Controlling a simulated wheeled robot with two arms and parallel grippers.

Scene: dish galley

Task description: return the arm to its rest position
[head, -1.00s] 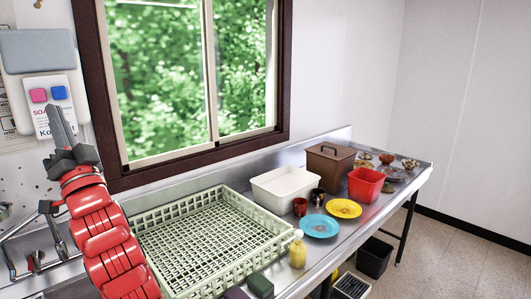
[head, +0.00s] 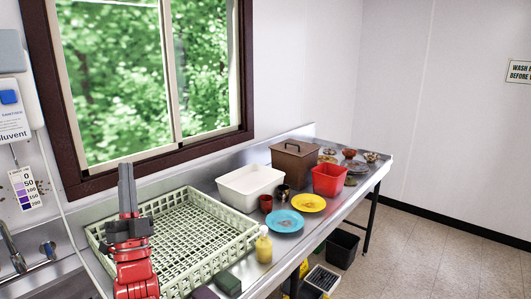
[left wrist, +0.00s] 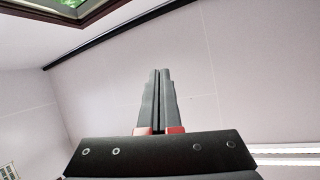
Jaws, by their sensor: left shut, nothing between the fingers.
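My left gripper (head: 127,190) points upward in the head view, in front of the left end of the green dish rack. Its grey fingers are together, with nothing between them. In the left wrist view the two dark fingers (left wrist: 160,98) also lie side by side, against a plain pale wall and a corner of the window. The red arm below the gripper is mine. My right gripper is in neither view.
The green dish rack (head: 218,269) stands on the steel counter (head: 337,213). Floor at right is clear.

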